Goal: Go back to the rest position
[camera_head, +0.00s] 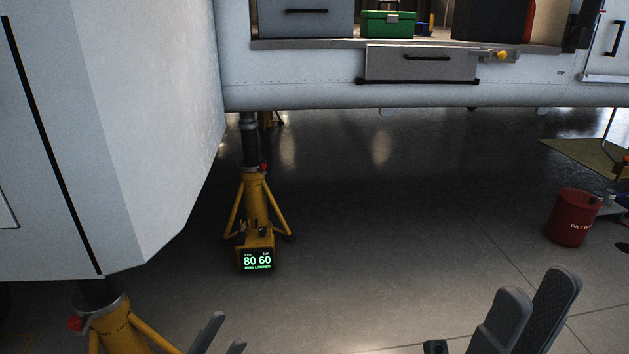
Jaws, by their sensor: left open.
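My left gripper (227,331) shows only as two grey fingertips at the bottom edge, left of centre. They stand apart with nothing between them. The rest of it is cut off by the frame. My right gripper (537,292) points upward at the bottom right. Its two grey fingers stand apart at the tips, with no object seen between them. Both grippers appear over the bare floor, and I see neither touching anything.
A yellow jack stand (256,211) with a lit display supports the white helicopter body (300,95). Another yellow stand (120,330) is at the lower left. A green toolbox (388,24) sits in the open bay. A red bin (572,218) stands right. The middle floor is clear.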

